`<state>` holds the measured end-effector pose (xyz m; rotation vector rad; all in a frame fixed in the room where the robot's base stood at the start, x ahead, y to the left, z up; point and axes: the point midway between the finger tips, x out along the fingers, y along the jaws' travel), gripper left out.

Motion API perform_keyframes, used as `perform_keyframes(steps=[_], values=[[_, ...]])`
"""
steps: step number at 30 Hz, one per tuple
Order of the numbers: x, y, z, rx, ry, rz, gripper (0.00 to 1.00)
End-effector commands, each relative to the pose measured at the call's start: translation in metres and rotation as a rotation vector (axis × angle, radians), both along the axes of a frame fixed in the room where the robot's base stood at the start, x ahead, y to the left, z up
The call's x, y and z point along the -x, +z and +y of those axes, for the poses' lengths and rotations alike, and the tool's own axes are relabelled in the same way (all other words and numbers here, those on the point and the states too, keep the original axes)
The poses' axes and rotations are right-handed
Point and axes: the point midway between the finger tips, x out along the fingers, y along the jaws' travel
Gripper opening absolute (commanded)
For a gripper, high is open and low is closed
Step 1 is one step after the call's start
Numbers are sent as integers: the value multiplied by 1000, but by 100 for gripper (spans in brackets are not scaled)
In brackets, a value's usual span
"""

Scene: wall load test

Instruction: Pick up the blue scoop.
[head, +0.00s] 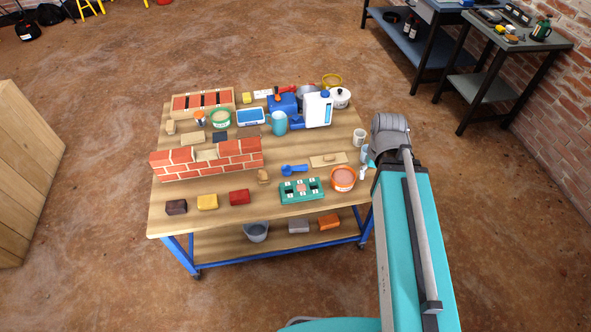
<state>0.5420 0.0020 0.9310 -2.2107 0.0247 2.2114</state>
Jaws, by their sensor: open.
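The blue scoop (293,169) lies on the wooden workbench top (190,219), a little right of the middle. It is just behind a green plate with dark slots (301,190). Its wider end is to the left. My gripper (365,168) is at the right edge of the bench, mostly hidden behind my arm. Only small pale and teal parts of it show. It is open and is clearly apart from the scoop, to its right.
An orange tub (343,178) and a flat wooden board (328,159) lie between the scoop and my gripper. A small brick wall (207,160) stands left of the scoop. Bottles, tools and a brick tray (203,101) crowd the back.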

Motion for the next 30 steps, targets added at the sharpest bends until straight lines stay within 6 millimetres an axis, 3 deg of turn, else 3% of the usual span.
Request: perform_keyframes(steps=[5, 11, 24, 30], values=[[-26, -18, 7, 0, -81, 0, 66], [-72, -47, 34, 0, -274, 0, 66], [-185, -122, 131, -1, -824, -1, 66], [-226, -151, 180, -1, -1057, -1, 66]])
